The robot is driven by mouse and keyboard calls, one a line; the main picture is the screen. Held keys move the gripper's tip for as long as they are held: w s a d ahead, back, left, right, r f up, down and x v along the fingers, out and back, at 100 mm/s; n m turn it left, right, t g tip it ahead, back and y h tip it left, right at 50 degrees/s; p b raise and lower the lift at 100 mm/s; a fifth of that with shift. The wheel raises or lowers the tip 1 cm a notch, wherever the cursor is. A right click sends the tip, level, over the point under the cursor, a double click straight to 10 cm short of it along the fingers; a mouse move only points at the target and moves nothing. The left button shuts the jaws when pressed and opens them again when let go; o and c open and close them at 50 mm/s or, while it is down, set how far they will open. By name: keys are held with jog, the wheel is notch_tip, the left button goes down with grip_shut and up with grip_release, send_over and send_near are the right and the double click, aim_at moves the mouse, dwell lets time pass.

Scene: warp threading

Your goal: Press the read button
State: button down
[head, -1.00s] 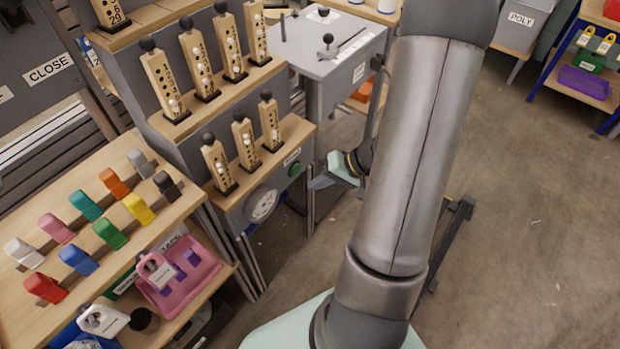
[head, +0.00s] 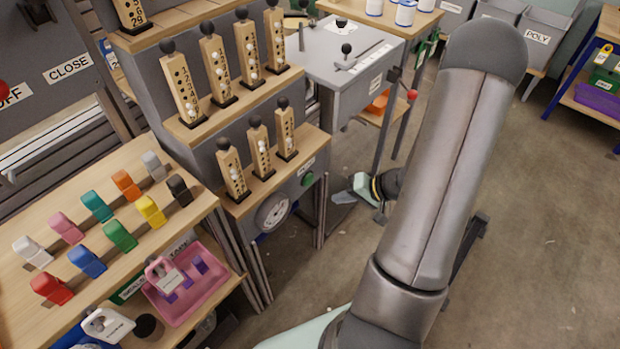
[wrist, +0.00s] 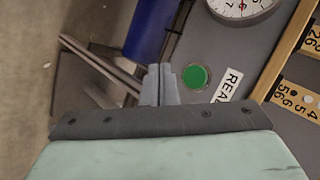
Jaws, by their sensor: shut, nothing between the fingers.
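The green round read button (head: 307,179) is on the grey front panel of the peg stand, right of a dial. In the wrist view the button (wrist: 196,77) lies just right of my fingertips, beside a label of which "REA" can be read. My gripper (head: 340,197) is in front of that panel, to the right of and a little below the button. In the wrist view my gripper (wrist: 160,72) is shut and empty, with its two fingers together. I see no contact between the fingers and the button.
A round white dial (head: 272,213) sits left of the button, and it also shows in the wrist view (wrist: 241,5). Wooden peg posts (head: 260,150) stand on the shelf above. A grey box table (head: 345,75) stands behind. Open floor (head: 540,230) lies to the right.

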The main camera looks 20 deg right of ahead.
aim_at(309, 184)
jog(key=w+a, duration=0.3)
jog(key=w, duration=0.2)
jog(key=shift+w, duration=0.4)
dwell(1.8)
jog(key=shift+w+a+b, duration=0.15)
jog(key=shift+w+b, duration=0.25)
jog(key=shift+b, duration=0.15)
jog(key=shift+w+a+b, duration=0.2)
jog(key=shift+w+b, duration=0.15)
jog(key=shift+w, duration=0.05)
dwell(0.4)
dwell(0.4)
jog(key=shift+s+d+b, duration=0.4)
jog(key=shift+s+b, duration=0.05)
jog(key=shift+s, duration=0.35)
